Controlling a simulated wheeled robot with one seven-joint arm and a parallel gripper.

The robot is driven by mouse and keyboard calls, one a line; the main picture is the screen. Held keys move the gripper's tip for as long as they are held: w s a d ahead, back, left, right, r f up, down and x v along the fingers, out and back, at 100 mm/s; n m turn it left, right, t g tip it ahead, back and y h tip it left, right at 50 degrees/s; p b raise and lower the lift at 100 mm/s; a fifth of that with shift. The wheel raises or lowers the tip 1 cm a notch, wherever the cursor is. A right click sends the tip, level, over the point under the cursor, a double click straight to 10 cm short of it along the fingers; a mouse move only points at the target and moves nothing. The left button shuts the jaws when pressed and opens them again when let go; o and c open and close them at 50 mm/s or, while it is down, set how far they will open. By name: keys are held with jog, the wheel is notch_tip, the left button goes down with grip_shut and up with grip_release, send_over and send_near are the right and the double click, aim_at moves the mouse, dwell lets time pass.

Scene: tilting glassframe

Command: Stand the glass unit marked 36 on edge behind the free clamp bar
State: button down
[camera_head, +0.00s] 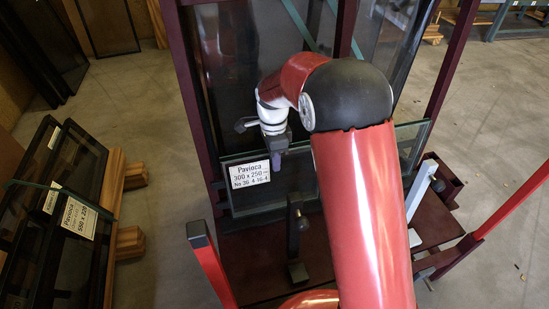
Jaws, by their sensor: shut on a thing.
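The glass unit marked 36 (232,197) stands roughly upright on its long edge within the dark maroon frame, with a white label reading "No 36" at its upper left. My gripper (279,160) is shut on its top edge, just right of the label. My red arm hides the unit's middle, and its right end shows beyond the arm. A dark upright clamp post (292,212) stands in front of the unit. A pale bar (421,188) slants at the right end. I cannot tell which is the free clamp bar, or whether the unit's lower edge touches the base.
The maroon frame base (245,270) spreads below. Red rails (212,272) rise at front left and at right (515,202). Larger glass panes stand behind in the frame. Labelled glass units (75,243) lean on timber (128,242) at left. Grey floor is clear between.

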jog(key=shift+f, duration=0.2)
dwell(0.3)
jog(key=c, duration=1.2)
grip_release()
jog(key=shift+o, duration=0.2)
jog(key=shift+w+r+p, duration=0.1)
jog(key=shift+r+p, duration=1.45)
jog(key=shift+r, duration=0.35)
jog(key=shift+w+a+r, duration=0.1)
jog(key=shift+r, duration=0.9)
